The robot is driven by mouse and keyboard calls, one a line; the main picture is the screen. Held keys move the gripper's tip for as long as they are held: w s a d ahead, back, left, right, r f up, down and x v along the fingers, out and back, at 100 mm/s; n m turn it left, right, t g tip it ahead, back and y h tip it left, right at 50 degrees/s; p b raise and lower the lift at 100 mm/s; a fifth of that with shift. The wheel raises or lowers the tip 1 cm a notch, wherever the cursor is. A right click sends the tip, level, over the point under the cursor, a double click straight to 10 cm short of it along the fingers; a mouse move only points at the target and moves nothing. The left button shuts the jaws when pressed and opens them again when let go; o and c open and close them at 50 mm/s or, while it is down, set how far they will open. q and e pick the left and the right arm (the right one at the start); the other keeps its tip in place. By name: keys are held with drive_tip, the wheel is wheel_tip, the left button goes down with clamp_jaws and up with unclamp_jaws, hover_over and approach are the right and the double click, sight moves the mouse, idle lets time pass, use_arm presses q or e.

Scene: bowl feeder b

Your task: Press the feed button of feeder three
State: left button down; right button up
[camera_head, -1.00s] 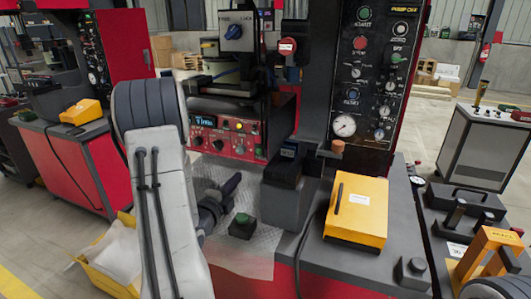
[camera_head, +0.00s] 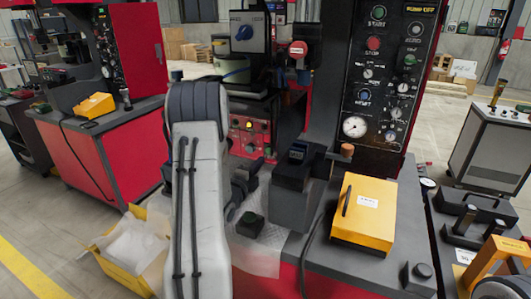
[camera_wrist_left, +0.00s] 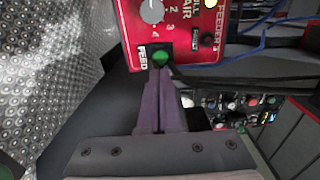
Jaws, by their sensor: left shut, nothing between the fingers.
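The feed button is green, on a black plate labelled FEED, on the red panel; it shows in the left wrist view (camera_wrist_left: 160,57). The panel (camera_wrist_left: 180,25) also carries a grey dial and lettering that reads FEEDER, with its number unclear. My left gripper (camera_wrist_left: 159,73) is shut and empty. Its fingertips point at the button and overlap its lower edge in that view; I cannot tell whether they touch. In the head view my left gripper (camera_head: 242,184) is partly hidden by my arm, in front of the red panel (camera_head: 250,137).
A dark grey block (camera_head: 293,200) stands right of my left gripper. A yellow case (camera_head: 363,208) lies further right. A yellow bin (camera_head: 127,254) is at the lower left.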

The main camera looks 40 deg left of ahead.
sight(270, 150)
use_arm(q)
drive_tip(key=p+x, duration=0.1)
drive_tip(key=x, duration=0.4)
drive_tip(key=shift+w+a, duration=0.15)
drive_tip(key=shift+w, duration=0.05)
drive_tip(key=shift+w+f+b, duration=0.15)
drive_tip(key=shift+w+b, duration=0.15)
drive_tip(key=shift+b, duration=0.1)
drive_tip(key=shift+w+a+b, duration=0.1)
drive_tip(key=shift+w+b, duration=0.2)
drive_tip(key=shift+b, duration=0.15)
drive_tip(key=shift+w+r, duration=0.1)
drive_tip(key=shift+r, duration=0.25)
